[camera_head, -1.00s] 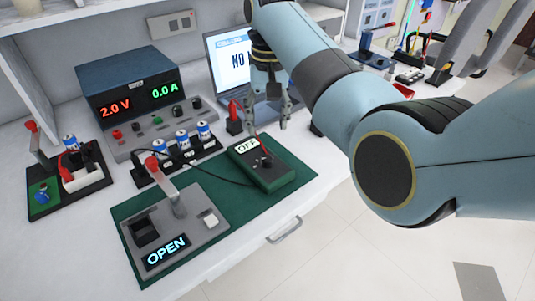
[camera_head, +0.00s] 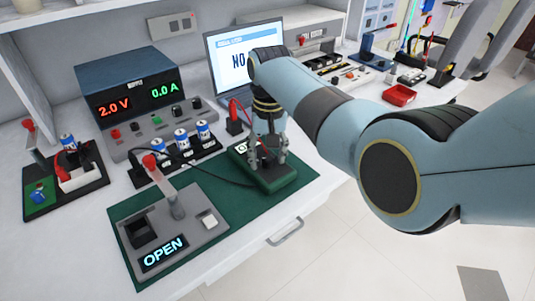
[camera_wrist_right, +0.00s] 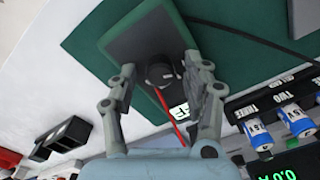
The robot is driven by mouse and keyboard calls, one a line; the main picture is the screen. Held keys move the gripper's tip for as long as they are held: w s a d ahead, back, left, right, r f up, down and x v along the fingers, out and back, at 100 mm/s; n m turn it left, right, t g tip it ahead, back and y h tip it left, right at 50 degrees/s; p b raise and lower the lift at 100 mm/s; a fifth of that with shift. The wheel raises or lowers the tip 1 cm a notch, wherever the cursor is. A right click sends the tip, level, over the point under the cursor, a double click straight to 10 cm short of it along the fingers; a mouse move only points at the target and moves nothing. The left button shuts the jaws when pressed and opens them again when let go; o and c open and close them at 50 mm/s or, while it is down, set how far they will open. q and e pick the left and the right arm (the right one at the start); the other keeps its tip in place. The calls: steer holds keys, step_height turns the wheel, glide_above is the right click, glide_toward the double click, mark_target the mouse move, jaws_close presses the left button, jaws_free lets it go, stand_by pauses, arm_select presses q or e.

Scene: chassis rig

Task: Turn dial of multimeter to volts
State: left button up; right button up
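The multimeter (camera_head: 285,181) is a dark green box on the green mat, with its screen partly hidden behind my right gripper (camera_head: 268,160) in the head view. My right gripper is pointing down at it, with its fingers spread. In the right wrist view, the black dial (camera_wrist_right: 160,73) shows between the two fingertips of the right gripper (camera_wrist_right: 160,68), with gaps on both sides. The multimeter (camera_wrist_right: 140,42) fills the upper middle there, and part of its lit white screen (camera_wrist_right: 181,111) shows. My left gripper is out of view.
A switch box reading OPEN (camera_head: 205,238) stands left of the multimeter on the mat (camera_head: 125,212). A battery holder (camera_head: 168,172), a power supply (camera_head: 125,80) and a laptop (camera_head: 238,62) stand behind. A red lead (camera_wrist_right: 170,115) and a black cable run from the multimeter.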

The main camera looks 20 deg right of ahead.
jaws_close()
steer(key=shift+r+m+p, duration=0.1)
steer(key=shift+m+p, duration=0.55)
steer(key=shift+m, duration=0.05)
steer(key=shift+m+p, duration=0.75)
steer(key=shift+m, duration=0.35)
steer(key=shift+m+p, duration=0.55)
steer(key=shift+m, duration=0.65)
steer(key=shift+m+p, duration=0.35)
steer(key=shift+m, duration=0.95)
